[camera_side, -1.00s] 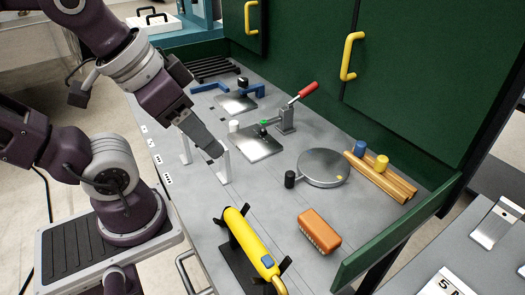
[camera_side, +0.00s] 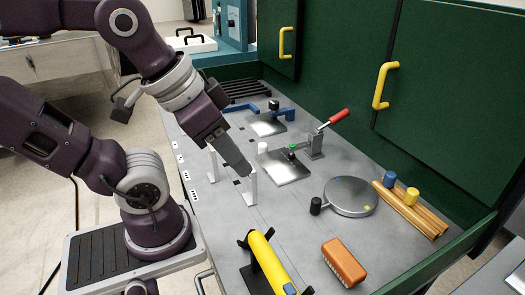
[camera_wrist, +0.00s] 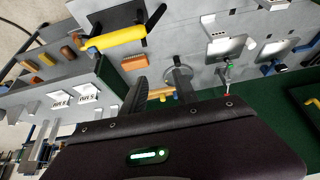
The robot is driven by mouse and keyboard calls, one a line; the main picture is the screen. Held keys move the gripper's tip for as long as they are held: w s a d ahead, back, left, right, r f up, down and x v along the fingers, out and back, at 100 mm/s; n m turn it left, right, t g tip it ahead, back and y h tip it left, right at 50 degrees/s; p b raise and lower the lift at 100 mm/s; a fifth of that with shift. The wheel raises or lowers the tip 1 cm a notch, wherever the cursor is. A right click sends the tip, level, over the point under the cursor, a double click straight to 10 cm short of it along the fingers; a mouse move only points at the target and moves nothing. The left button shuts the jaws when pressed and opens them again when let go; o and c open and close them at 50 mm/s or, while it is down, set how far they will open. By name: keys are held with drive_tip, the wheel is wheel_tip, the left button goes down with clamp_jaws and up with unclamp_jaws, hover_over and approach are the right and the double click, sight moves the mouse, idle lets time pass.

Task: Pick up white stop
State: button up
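The white stop (camera_side: 262,147) is a small white cylinder in the side view. It stands upright at the far left corner of the shiny plate of the toggle clamp (camera_side: 316,145). My gripper (camera_side: 240,165) is in the air above the table, in front and to the left of that plate, tilted down to the right. It is apart from the white stop. The wrist view shows its two dark fingers (camera_wrist: 160,95) spread with a gap between them and nothing held.
Two thin white posts (camera_side: 250,187) stand close by my gripper. A round metal plate (camera_side: 350,196), blue stop (camera_side: 389,179), yellow stop (camera_side: 411,196), orange brush (camera_side: 344,262) and yellow tool (camera_side: 268,262) lie nearer. A green cabinet (camera_side: 450,110) borders the back.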

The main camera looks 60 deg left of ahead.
drive_tip(key=w+a+r+m+g+y, duration=0.15)
drive_tip(key=w+a+m, duration=0.35)
drive_tip(key=w, duration=0.5)
drive_tip(key=m+g+h, duration=0.2)
drive_tip(key=m+g, duration=0.2)
drive_tip(key=m, duration=1.1)
hover_over(262, 144)
drive_tip(key=shift+y, duration=0.25)
drive_tip(key=f, duration=2)
drive_tip(key=shift+w+d+f, duration=0.2)
drive_tip(key=shift+d+f, duration=0.1)
drive_tip(key=f, duration=0.6)
drive_tip(key=shift+s+a+f, duration=0.15)
drive_tip(key=shift+a+f, duration=0.1)
drive_tip(key=shift+f, duration=0.5)
clamp_jaws()
